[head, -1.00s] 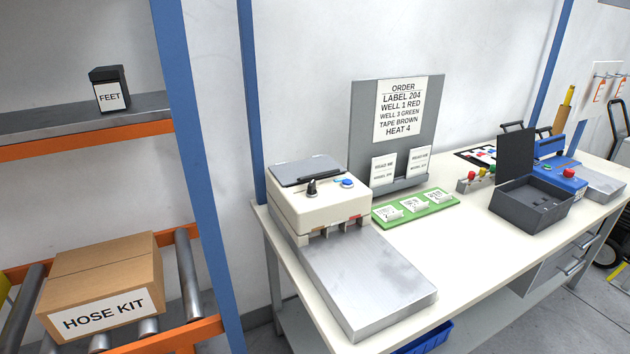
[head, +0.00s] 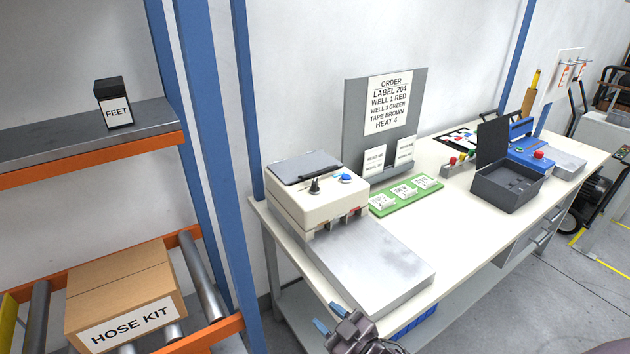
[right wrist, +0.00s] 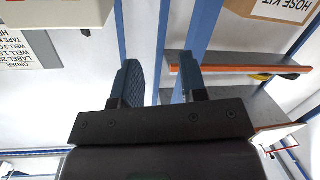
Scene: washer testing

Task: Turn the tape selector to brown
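The cream machine (head: 300,211) stands at the left end of the workbench. A small black knob (head: 315,186) rises from its top, beside a blue button (head: 346,178); I take this knob for the tape selector. Small coloured marks sit on its front edge, but the knob's setting is too small to read. My right gripper (head: 331,318) is at the bottom of the head view, in front of and below the bench's front edge, well apart from the knob. In the right wrist view its fingers (right wrist: 160,82) are spread with nothing between them. My left gripper is out of view.
A steel plate (head: 372,262) extends forward from the machine. An order board (head: 358,128) reading TAPE BROWN stands behind a green tray (head: 380,210). A dark open box (head: 505,190) sits farther right. A blue rack post (head: 205,150) and a HOSE KIT box (head: 120,285) are left.

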